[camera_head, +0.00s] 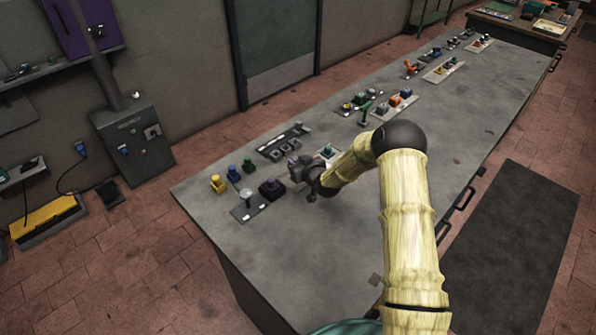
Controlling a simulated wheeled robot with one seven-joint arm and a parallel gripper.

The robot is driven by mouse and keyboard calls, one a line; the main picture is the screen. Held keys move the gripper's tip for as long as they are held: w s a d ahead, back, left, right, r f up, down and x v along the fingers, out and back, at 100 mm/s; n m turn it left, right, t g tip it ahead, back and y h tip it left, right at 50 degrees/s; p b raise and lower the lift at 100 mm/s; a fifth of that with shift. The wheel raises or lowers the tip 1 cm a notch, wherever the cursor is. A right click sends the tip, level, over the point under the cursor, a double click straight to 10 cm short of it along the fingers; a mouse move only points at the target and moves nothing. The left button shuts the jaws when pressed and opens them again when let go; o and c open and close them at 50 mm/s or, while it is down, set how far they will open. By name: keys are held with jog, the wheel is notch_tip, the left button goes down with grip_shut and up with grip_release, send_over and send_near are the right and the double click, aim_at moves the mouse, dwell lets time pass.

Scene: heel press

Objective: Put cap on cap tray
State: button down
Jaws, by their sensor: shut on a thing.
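My gripper (298,172) is low over the near left part of the long grey workbench (330,225). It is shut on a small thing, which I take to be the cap. The cap is too small and too covered by the fingers to make out. A small pale tray (328,151) with a teal piece lies just behind my wrist, partly hidden by my arm. A grey plate (248,211) with a round pale-topped piece lies to the left. I cannot tell which of these is the cap tray.
A dark tray (283,142) with several slots lies behind my gripper. More trays with coloured parts line the bench's far side. The bench's near side is mostly clear.

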jog(key=shift+f+p, duration=0.4)
jog(key=shift+f, duration=1.7)
jog(key=shift+f+b, duration=0.25)
jog(key=shift+b, duration=0.1)
